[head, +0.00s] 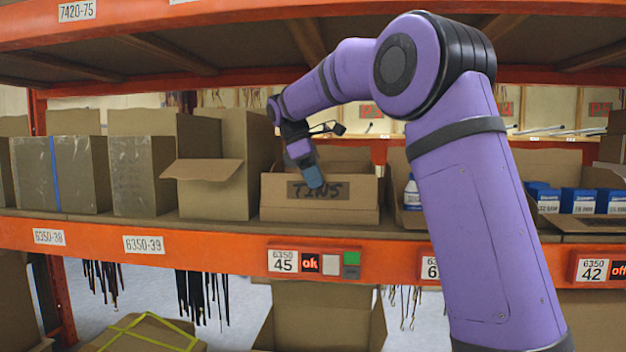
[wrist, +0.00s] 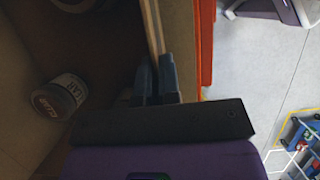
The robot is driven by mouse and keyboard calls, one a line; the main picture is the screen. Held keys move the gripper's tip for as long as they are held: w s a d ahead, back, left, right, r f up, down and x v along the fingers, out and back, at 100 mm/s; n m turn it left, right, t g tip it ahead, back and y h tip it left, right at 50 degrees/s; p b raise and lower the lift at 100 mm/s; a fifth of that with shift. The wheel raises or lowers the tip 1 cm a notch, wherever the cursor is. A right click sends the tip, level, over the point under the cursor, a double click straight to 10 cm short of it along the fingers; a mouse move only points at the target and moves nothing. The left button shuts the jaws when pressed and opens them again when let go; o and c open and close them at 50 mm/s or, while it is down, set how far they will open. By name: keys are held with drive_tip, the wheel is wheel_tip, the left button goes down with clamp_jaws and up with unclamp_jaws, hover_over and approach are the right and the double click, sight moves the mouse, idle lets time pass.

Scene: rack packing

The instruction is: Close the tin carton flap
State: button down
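The tin carton (head: 345,214) is an open brown box on the shelf with "TINS" written on a dark label on its front. In the head view, my gripper (head: 313,181) points down over this front, with blue-grey fingers across the label. In the wrist view, the carton's front edge (wrist: 151,25) runs down to my gripper (wrist: 156,80). Its fingers are close together at that edge; whether they grip the board is unclear.
An open carton (head: 210,170) with a front flap sticking out stands just left. A carton with a white bottle (head: 412,192) and one with blue boxes (head: 578,200) stand right. The orange shelf beam (head: 190,248) runs below, another shelf above. Floor shows beyond the edge.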

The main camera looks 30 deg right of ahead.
drive_tip(key=c, duration=1.6)
unclamp_jaws()
drive_tip(key=v, duration=1)
drive_tip(key=shift+r, duration=0.35)
